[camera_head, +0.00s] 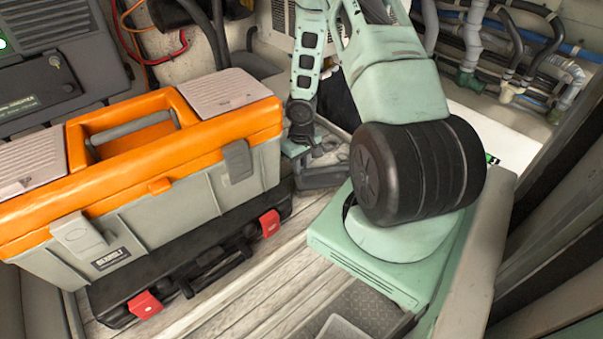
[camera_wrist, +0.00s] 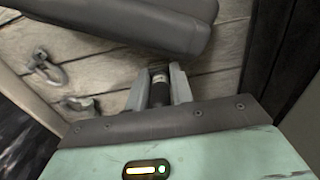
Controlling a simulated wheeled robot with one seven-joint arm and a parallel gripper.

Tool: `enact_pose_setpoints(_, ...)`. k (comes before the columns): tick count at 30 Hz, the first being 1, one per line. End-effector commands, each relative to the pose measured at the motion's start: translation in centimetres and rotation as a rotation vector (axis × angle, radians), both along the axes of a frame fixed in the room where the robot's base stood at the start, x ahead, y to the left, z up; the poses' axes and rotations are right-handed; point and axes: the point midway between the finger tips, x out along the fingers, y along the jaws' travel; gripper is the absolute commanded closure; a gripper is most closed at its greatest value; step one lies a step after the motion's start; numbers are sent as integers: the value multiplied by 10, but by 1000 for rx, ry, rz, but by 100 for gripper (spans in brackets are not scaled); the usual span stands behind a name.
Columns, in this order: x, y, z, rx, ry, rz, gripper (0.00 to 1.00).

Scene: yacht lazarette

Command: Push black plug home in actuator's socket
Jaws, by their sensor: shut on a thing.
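In the wrist view my gripper (camera_wrist: 161,76) is shut on the black plug (camera_wrist: 159,92), a short dark cylinder between its two grey fingers. A dark grey rounded body (camera_wrist: 150,24) lies just beyond the fingertips and may be the actuator. I see no clear socket opening, and I cannot tell whether the plug's far end touches the body. In the head view my arm reaches down behind the toolbox; the plug cannot be made out there.
Pipes and hoses (camera_head: 520,50) run along the back right wall. Metal shackles (camera_wrist: 45,65) lie on the planks in the wrist view.

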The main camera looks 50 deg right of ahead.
Motion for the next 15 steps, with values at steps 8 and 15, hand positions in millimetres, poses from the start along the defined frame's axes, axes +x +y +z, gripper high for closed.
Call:
enact_pose_setpoints(8, 0, 0, -6, 0, -1, 0, 100)
enact_pose_setpoints(15, 0, 0, -9, 0, -1, 0, 68)
